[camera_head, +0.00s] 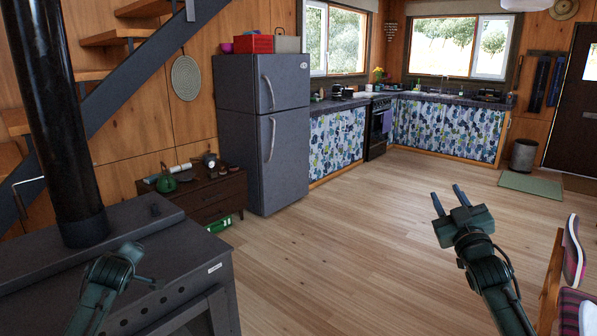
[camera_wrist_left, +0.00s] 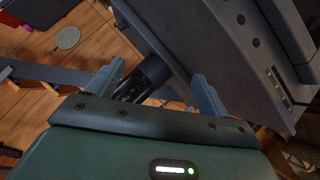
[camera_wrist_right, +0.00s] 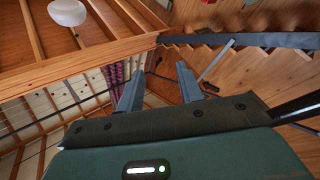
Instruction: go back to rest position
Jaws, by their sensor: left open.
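My right gripper (camera_head: 449,196) is raised over the open wooden floor in the head view. Its two fingers are apart with nothing between them, as the right wrist view (camera_wrist_right: 158,82) also shows. My left arm comes in at the lower left of the head view, in front of the stove; its fingertips are hard to make out there. In the left wrist view my left gripper (camera_wrist_left: 153,88) has its fingers spread and holds nothing. The black stove pipe (camera_wrist_left: 147,80) shows behind them.
The dark wood stove (camera_head: 200,258) stands close by my left arm, its pipe (camera_head: 55,120) rising at the far left. A grey fridge (camera_head: 265,130) and a low brown cabinet (camera_head: 215,195) stand beyond. A chair (camera_head: 553,275) is at the right edge. The middle floor is clear.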

